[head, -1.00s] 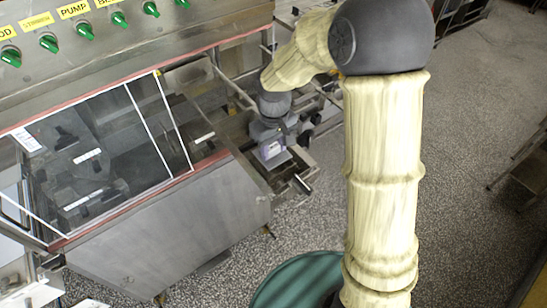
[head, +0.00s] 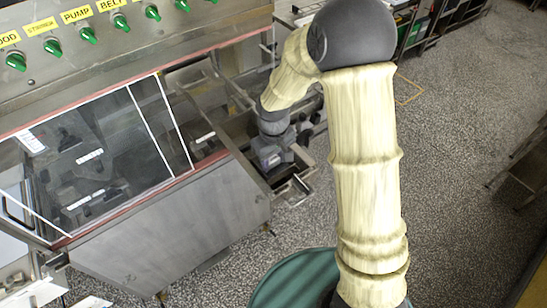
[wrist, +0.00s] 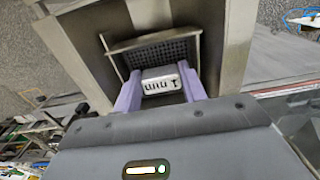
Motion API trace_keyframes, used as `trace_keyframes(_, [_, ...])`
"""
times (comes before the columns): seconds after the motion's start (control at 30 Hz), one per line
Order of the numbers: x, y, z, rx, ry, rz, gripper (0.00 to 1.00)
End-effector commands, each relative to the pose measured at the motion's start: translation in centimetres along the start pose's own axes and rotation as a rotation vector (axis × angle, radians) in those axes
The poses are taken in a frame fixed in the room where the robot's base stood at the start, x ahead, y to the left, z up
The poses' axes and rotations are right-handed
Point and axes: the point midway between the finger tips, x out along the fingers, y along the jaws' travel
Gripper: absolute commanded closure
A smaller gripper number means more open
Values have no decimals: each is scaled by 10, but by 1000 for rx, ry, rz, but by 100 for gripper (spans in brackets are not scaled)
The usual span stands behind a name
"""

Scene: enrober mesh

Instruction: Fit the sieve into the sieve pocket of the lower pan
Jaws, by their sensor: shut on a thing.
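My gripper (wrist: 160,88) has two lavender fingers shut on the white lettered grip block of the sieve (wrist: 155,54). The sieve shows as a dark mesh panel with a metal rim beyond the fingers in the wrist view. It lies within the outline of the metal lower pan (wrist: 226,40), whose pale walls show on both sides. I cannot tell whether the sieve is seated or still above its pocket. In the head view my gripper (head: 273,160) is small, at the end of the machine, over the pan (head: 300,188); the sieve cannot be made out there.
The machine's sloped steel body (head: 170,235) and clear cover (head: 95,165) stand left of my arm. A control panel with green knobs (head: 88,34) is above. Open speckled floor (head: 455,170) lies to the right. A shelf rack (head: 440,25) stands at the back.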

Motion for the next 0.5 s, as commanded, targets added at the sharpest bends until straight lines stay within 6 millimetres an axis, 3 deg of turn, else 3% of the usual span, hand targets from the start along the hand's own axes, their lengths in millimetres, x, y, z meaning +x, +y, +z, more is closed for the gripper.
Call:
trace_keyframes(0.17, [4,0,0,0,0,0,87])
trace_keyframes(0.2, [3,0,0,0,0,0,51])
trace_keyframes(0.5, [2,0,0,0,0,0,50])
